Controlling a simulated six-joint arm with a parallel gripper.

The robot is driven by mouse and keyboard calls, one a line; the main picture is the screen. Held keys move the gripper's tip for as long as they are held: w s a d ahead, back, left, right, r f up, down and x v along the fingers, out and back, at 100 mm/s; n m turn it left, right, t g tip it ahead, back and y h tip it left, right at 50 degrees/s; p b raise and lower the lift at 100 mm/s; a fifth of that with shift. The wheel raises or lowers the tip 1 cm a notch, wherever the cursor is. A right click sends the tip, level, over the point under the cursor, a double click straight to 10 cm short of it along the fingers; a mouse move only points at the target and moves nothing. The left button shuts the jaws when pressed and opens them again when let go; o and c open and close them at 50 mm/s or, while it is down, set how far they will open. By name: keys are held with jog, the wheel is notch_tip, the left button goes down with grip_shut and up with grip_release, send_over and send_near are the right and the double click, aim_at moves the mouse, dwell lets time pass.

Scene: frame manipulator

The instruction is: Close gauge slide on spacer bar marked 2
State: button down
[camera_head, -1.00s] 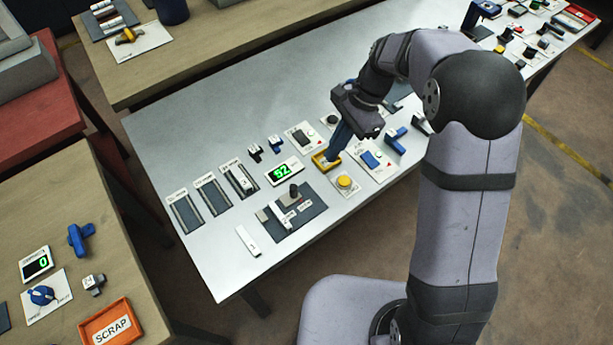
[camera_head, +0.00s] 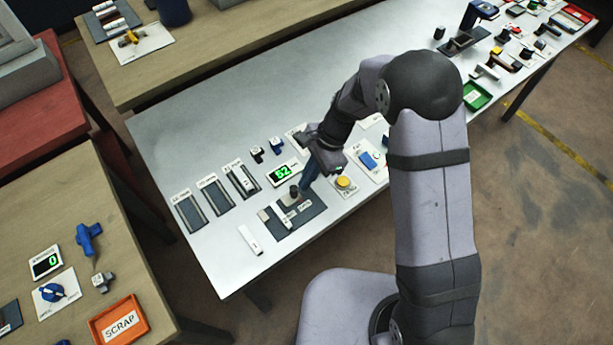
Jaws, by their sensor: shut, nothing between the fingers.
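The gauge is a dark plate (camera_head: 312,209) on the grey table, with a black-knobbed slide (camera_head: 294,192) near its upper left part. A white spacer bar (camera_head: 281,218) lies in the gauge, just below the slide; its mark is too small to read. Whether slide and bar touch I cannot tell. Another white bar (camera_head: 249,240) lies on the table left of the gauge. My gripper (camera_head: 304,190) is shut and empty, pointing down with its blue fingers close to the right side of the slide's knob. Contact cannot be made out.
A display (camera_head: 283,173) with green digits lies behind the gauge. A yellow button (camera_head: 344,182) is to the right. Several dark slots (camera_head: 191,213) line the left, one holding a pale bar (camera_head: 243,181). The table's front strip is clear.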

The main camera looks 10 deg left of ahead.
aim_at(294, 190)
jog(key=shift+s+a, duration=0.1)
jog(key=s+a, duration=0.3)
jog(key=shift+w+d, duration=0.1)
dwell(0.3)
jog(key=w+d, duration=0.1)
jog(key=w+d+p, duration=0.1)
jog(key=d, duration=0.1)
jog(key=shift+w+d+r, duration=0.1)
jog(key=shift+w+d, duration=0.05)
jog(key=b+v, duration=0.2)
jog(key=v, duration=0.8)
jog(key=shift+w+d, duration=0.1)
jog(key=shift+w, duration=0.05)
dwell(0.7)
